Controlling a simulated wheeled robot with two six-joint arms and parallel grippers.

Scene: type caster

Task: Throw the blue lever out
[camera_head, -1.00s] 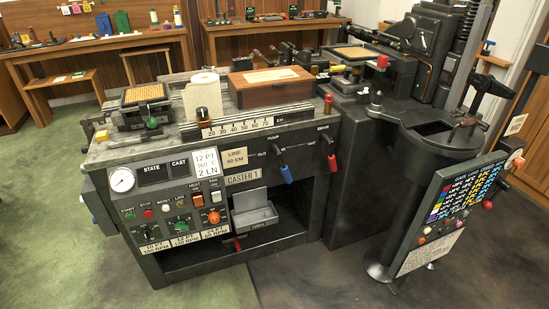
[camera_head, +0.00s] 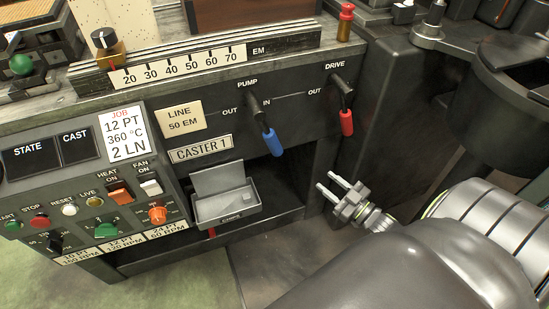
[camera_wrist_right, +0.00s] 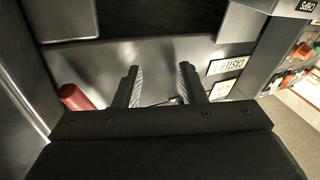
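The blue lever (camera_head: 270,142) hangs from the pivot under the PUMP label on the machine's front, tilted down and slightly right, between the OUT and IN marks. My right gripper (camera_head: 328,182) is to the right of and lower than the blue handle, apart from it. In the right wrist view its two fingers (camera_wrist_right: 158,70) stand apart with nothing between them. My left gripper is out of the picture.
The red DRIVE lever (camera_head: 346,122) hangs right of the blue one, above my right gripper; a red handle (camera_wrist_right: 75,97) shows at left in the wrist view. A grey tray (camera_head: 226,207) juts out below the blue lever. The control panel (camera_head: 75,170) is at left.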

